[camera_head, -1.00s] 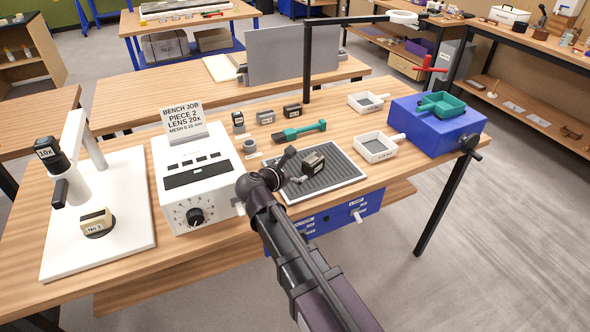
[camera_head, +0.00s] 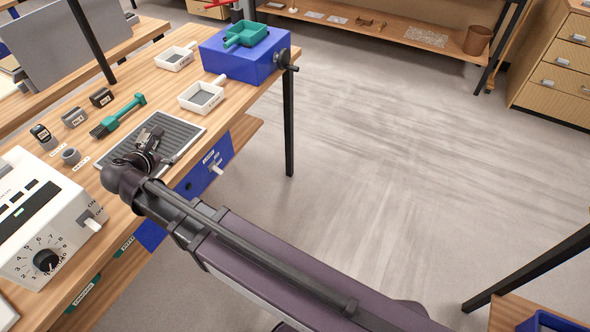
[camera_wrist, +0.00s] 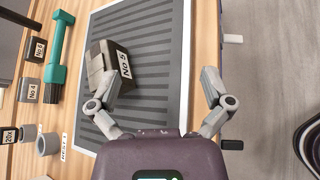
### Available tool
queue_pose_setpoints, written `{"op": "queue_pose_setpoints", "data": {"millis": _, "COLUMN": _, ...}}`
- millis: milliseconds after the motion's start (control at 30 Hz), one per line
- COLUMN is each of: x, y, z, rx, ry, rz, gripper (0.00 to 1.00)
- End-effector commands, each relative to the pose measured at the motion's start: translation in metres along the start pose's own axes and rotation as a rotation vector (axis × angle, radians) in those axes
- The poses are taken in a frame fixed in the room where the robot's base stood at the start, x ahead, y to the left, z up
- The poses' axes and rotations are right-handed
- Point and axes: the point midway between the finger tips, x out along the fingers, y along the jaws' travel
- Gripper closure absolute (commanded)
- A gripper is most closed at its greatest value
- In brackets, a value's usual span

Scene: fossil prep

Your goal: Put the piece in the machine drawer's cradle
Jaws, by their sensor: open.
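A dark grey-brown block marked No 5 (camera_wrist: 118,70) lies on the ribbed grey mat (camera_wrist: 165,20) in the wrist view. My gripper (camera_wrist: 158,80) is open over the mat, its left finger close to the block and its right finger past the mat's right edge. I cannot tell whether the left finger touches the block. In the head view my gripper (camera_head: 146,155) is low over the mat (camera_head: 185,125) and partly hides the block. Smaller blocks marked No 6 (camera_wrist: 38,49) and No 4 (camera_wrist: 29,91) stand left of the mat. No cradle can be made out.
The white machine with a dial (camera_head: 45,225) stands left of the mat. A green-handled brush (camera_head: 118,117) lies behind it. White trays (camera_head: 202,96) and a blue box with a crank (camera_head: 245,58) stand farther back. Blue drawers (camera_head: 205,175) hang below. Open floor lies right.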

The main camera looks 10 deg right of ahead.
Motion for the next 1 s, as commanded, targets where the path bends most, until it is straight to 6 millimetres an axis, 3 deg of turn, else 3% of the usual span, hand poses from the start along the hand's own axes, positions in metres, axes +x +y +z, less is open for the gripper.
{"op": "queue_pose_setpoints", "data": {"millis": 200, "x": 0.044, "y": -0.064, "z": 0.034, "rx": 0.298, "ry": 0.050, "rz": -0.180, "gripper": 0.00}}
{"op": "queue_pose_setpoints", "data": {"millis": 500, "x": 0.083, "y": -0.148, "z": 0.069, "rx": 0.715, "ry": 0.080, "rz": -0.432, "gripper": 0.00}}
{"op": "queue_pose_setpoints", "data": {"millis": 700, "x": 0.097, "y": -0.202, "z": 0.088, "rx": 0.993, "ry": 0.075, "rz": -0.599, "gripper": 0.00}}
{"op": "queue_pose_setpoints", "data": {"millis": 1000, "x": 0.104, "y": -0.276, "z": 0.111, "rx": 1.402, "ry": 0.033, "rz": -0.855, "gripper": 0.00}}
